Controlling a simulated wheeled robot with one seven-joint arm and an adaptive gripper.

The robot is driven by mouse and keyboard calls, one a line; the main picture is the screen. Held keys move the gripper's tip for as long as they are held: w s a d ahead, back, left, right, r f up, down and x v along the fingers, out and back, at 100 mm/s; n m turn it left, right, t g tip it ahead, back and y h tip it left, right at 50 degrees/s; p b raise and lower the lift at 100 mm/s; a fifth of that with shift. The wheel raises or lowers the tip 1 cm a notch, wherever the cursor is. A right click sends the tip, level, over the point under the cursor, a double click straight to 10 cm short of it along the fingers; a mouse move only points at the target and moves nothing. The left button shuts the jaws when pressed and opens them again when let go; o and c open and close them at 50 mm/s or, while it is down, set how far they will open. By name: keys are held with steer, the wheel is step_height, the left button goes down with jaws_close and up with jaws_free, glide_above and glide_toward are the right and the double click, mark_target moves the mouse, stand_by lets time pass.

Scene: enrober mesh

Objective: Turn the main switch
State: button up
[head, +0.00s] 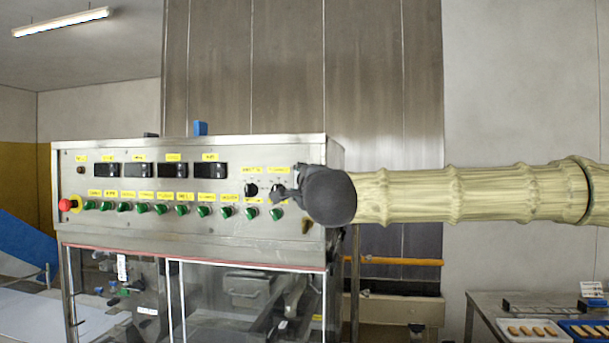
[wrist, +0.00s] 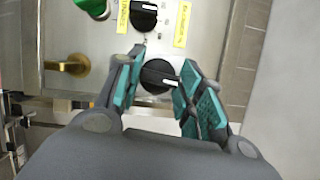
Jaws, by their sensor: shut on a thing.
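My gripper (head: 282,194) is at the right end of the steel control panel (head: 230,232). In the wrist view my gripper (wrist: 161,66) has its teal-padded fingers on either side of a round black rotary knob (wrist: 158,76) with a white pointer line, and it is shut on it. This is the right one of two black knobs; the other black knob (head: 251,189) is free and also shows in the wrist view (wrist: 143,14). I cannot read which yellow label marks the main switch. In the head view my gripper mostly hides the held knob.
A brass handle (wrist: 66,66) sits on the panel close to the held knob. A row of green knobs (head: 160,209) and a red button (head: 65,205) lie to the left. Below is a clear-fronted machine section (head: 240,300). A table with trays (head: 535,331) stands at lower right.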

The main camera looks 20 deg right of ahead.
steer(key=shift+r+n+p, duration=0.1)
steer(key=shift+n+p, duration=0.4)
steer(key=shift+n, duration=0.2)
steer(key=o, duration=1)
steer(key=v, duration=1.2)
steer(key=shift+r, duration=0.25)
steer(key=shift+f, duration=0.1)
